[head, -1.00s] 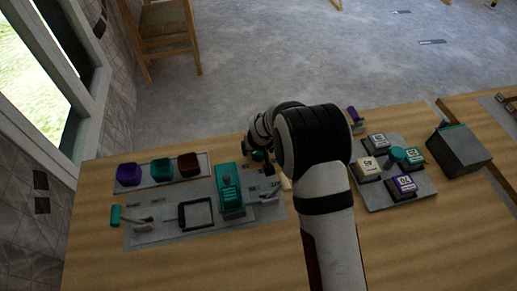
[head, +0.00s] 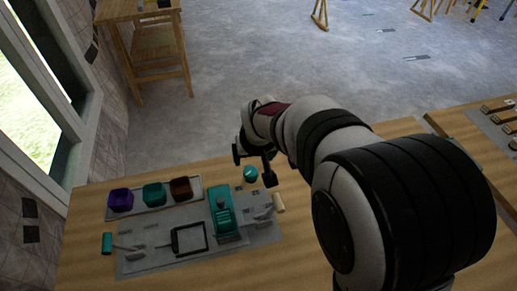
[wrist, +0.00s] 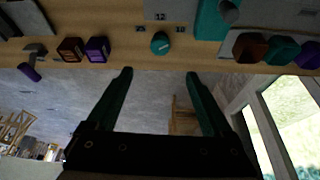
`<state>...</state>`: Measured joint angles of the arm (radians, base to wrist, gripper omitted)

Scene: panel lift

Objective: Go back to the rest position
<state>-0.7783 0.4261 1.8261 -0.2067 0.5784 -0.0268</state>
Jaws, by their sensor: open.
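My gripper (head: 254,166) is open and empty, above the far edge of the table (head: 85,225) in the head view. In the wrist view its two dark fingers (wrist: 160,74) stand apart with nothing between them. A teal round knob (head: 250,173) shows just past the fingers; it also appears in the wrist view (wrist: 159,43), apart from them. My arm hides much of the table's right side.
A grey strip with purple (head: 120,200), teal (head: 153,194) and brown (head: 180,188) cups lies at the table's back left. A wooden stool (head: 155,50) stands on the floor beyond. A second table (head: 460,118) is at the right. Space above the tables looks clear.

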